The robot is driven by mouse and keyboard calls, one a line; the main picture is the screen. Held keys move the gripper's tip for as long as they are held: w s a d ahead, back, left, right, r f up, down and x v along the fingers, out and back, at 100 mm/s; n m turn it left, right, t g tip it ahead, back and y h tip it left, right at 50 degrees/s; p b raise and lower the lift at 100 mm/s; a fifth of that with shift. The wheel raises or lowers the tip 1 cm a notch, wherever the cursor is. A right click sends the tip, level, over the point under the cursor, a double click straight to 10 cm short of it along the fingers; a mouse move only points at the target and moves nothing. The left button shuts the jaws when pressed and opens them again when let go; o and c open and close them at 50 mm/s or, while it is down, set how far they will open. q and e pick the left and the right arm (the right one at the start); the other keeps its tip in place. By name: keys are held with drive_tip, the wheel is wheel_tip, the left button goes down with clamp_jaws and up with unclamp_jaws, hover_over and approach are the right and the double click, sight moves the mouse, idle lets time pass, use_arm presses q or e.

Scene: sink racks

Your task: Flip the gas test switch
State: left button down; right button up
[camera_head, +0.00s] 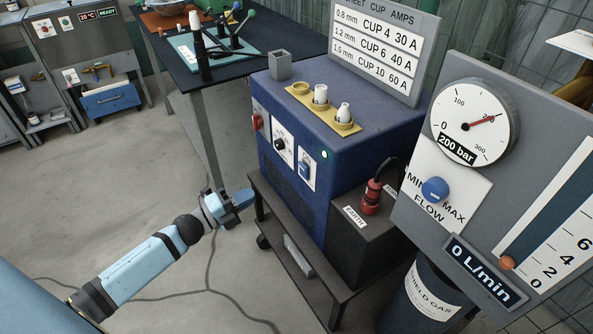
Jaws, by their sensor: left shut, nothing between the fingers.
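A blue welding machine (330,120) stands on a dark cart, right of centre. Its front face carries a red switch (257,122), a black dial (280,144) on a white plate, and a small blue switch (304,170) on another white plate. The blue switch may be the gas test switch; its lettering is too small to read. A green light (323,154) glows beside it. My left gripper (243,198) is shut and empty, in front of the cart, lower and to the left of the blue switch, apart from it. My right gripper is not in view.
A gas panel (452,80) at right has a pressure gauge (474,122), a blue flow knob (435,190) and a "0 L/min" display (484,272). A red earth plug (371,196) sits on the cart's side box. The floor at left is mostly clear, with thin cables.

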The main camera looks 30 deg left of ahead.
sight(302, 166)
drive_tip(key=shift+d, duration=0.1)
use_arm(q)
drive_tip(key=b+x, duration=0.1)
drive_tip(key=x, duration=1.3)
drive_tip(key=shift+r, duration=0.1)
